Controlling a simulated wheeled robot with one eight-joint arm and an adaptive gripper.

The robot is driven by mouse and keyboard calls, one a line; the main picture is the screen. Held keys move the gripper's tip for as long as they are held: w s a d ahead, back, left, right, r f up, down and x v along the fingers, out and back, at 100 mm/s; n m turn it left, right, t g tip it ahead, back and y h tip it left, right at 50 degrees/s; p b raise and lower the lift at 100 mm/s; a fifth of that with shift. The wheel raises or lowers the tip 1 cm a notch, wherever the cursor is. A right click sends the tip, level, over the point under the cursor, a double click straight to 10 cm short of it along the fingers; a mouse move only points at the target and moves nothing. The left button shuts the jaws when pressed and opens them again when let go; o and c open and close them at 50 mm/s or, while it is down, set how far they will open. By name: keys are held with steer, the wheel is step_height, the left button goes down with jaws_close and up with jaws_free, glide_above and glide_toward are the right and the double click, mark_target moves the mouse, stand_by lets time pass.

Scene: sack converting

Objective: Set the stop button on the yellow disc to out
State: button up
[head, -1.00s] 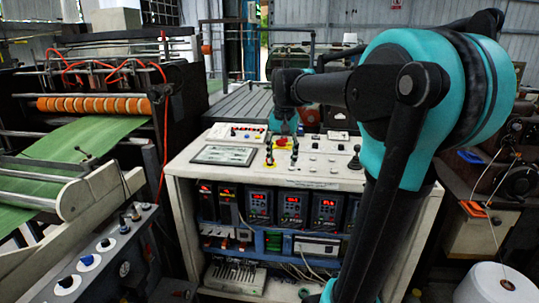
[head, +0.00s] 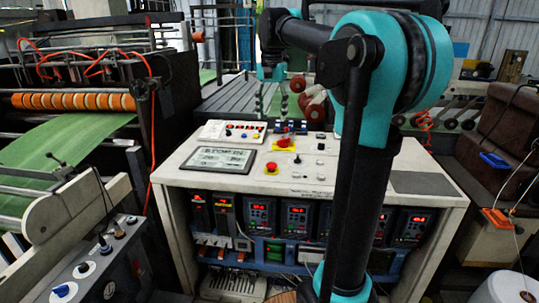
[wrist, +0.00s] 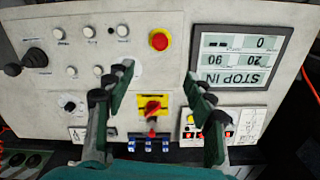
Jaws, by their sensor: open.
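The stop button (head: 271,168) is a red mushroom head on a yellow disc, on the pale top of the control desk (head: 320,178). In the wrist view the stop button (wrist: 159,40) lies beyond my fingertips, slightly left of centre, with nothing touching it. The desk's display (wrist: 238,58) reads "STOP IN", upside down in that view. My gripper (head: 272,112) is open and empty, above the back part of the desk. In the wrist view its fingers (wrist: 160,75) stand wide apart. How high they are above the desk is hard to tell.
A red rotary switch on a yellow square plate (wrist: 152,107) shows between my fingers. Blue switches (wrist: 150,145), small white knobs (wrist: 71,72) and a black lever (wrist: 35,58) surround it. A small box with coloured buttons (head: 232,131) stands at the desk's back left.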

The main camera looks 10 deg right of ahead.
mark_target(272, 164)
step_height(272, 164, down, 17)
steer(key=shift+f, duration=0.15)
stand_by(0.5)
steer(key=shift+c, duration=0.6)
jaws_close()
